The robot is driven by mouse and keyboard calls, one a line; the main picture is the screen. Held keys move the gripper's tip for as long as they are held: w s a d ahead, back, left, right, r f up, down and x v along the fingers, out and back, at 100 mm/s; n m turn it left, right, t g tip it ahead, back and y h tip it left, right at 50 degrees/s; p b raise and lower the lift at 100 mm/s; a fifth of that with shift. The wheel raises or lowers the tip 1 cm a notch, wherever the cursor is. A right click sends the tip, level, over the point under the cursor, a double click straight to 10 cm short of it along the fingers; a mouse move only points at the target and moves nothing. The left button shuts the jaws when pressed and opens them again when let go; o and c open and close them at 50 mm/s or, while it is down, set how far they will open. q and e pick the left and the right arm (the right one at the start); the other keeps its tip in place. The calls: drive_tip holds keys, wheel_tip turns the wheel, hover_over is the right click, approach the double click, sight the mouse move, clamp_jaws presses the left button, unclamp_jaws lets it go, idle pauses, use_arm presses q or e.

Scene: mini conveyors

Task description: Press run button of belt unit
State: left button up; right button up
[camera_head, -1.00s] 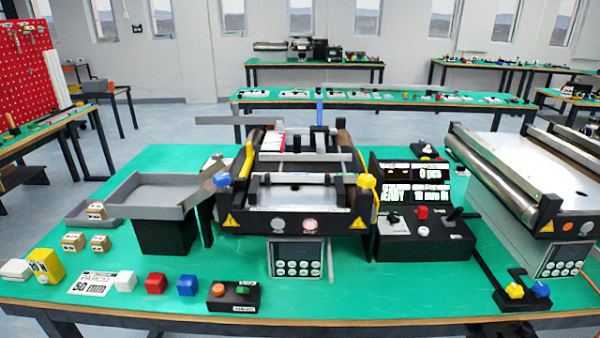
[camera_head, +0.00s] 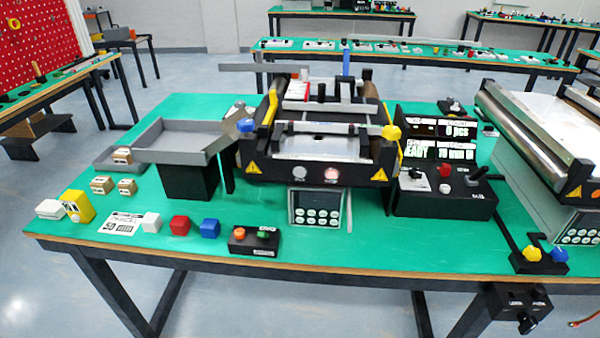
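The belt unit (camera_head: 312,170) stands in the middle of the green table, with a dark front panel, yellow warning triangles and two round lamps or buttons, one pale and one reddish. A grey keypad (camera_head: 316,208) sits below its front. A small black button box (camera_head: 254,241) lies near the table's front edge, with a green button (camera_head: 264,233) on its right and an orange-red button (camera_head: 239,233) on its left. Its label is too small to read. Neither of my grippers is in view.
A black control box (camera_head: 443,195) with a red button and a lever stands right of the belt unit, below a lit display (camera_head: 440,145). A grey tray (camera_head: 176,155) stands at left. Another conveyor (camera_head: 540,140) is at right.

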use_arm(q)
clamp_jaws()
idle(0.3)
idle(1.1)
